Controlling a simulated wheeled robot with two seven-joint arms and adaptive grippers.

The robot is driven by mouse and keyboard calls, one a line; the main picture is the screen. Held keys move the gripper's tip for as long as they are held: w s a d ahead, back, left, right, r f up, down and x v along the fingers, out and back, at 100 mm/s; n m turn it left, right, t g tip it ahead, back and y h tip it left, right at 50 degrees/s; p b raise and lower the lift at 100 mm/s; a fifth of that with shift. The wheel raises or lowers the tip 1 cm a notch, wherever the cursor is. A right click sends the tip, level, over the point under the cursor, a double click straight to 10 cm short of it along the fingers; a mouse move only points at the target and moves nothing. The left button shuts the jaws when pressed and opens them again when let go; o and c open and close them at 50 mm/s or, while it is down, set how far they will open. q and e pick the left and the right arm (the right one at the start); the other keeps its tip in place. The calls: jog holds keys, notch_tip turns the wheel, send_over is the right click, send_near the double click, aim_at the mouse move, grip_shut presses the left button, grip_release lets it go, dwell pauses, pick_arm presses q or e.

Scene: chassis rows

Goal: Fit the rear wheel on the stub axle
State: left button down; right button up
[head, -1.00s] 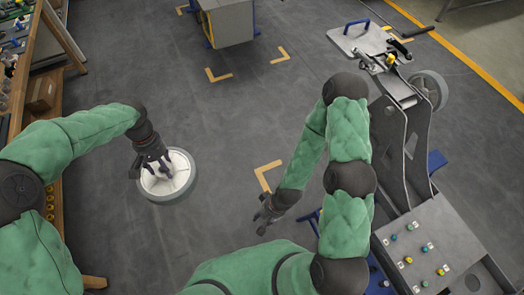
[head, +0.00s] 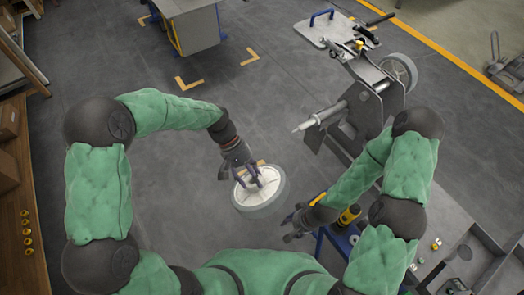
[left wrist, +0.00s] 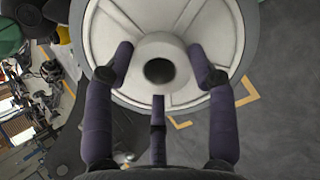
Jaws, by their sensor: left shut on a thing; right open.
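The rear wheel (head: 262,195) has a white hub and a grey tyre. My left gripper (head: 257,180) is shut on its hub and holds it in front of my body. In the left wrist view the fingers (left wrist: 160,75) sit around the raised hub (left wrist: 160,60), with its dark bore facing the camera. The stub axle (head: 322,116) is a pale rod with a pointed tip, sticking out to the left from the chassis (head: 365,115). The wheel is apart from it, nearer to me and to the left. My right gripper (head: 295,228) is open and empty, to the right of the wheel.
A mounted wheel (head: 399,72) is on the far side of the chassis. A blue-framed stand (head: 330,245) with a yellow-and-black tool (head: 348,216) stands close to my right arm. A grey cabinet (head: 195,28) is at the back. The floor (head: 230,110) between is clear.

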aim_at(271, 168)
pick_arm(q)
jog(key=d+n+h, duration=0.1)
jog(key=d+h, duration=0.1)
jog(key=w+d+n+h+b, duration=0.1)
jog(key=d+h, duration=0.1)
jog(key=shift+n+h, duration=0.3)
jog(key=w+n+t+h, duration=0.1)
jog(key=w+d+n+t+h, duration=0.1)
jog(key=h, duration=0.1)
jog(key=w+d+n+t+h+b, duration=0.1)
jog(key=w, duration=0.1)
jog(key=shift+f+n+t+h, duration=0.2)
jog(key=shift+n+t+h, duration=0.1)
jog(key=shift+h, duration=0.1)
jog(key=w+f+n+t+h+b, duration=0.1)
jog(key=w+f+n+t, duration=0.3)
jog(key=w+t, duration=0.7)
jog(key=shift+a+n+b, duration=0.4)
jog(key=shift+n+b, duration=0.1)
jog(key=shift+n, duration=0.9)
jog(key=shift+b+x, duration=0.4)
jog(key=shift+x, duration=1.7)
jog(key=shift+w+f+b+x, duration=0.15)
jog(key=shift+b+x, duration=0.25)
jog(key=shift+x, duration=0.95)
jog(key=shift+w+f+b+x, duration=0.15)
jog(key=shift+b+x, duration=0.2)
jog(key=shift+x, duration=1.05)
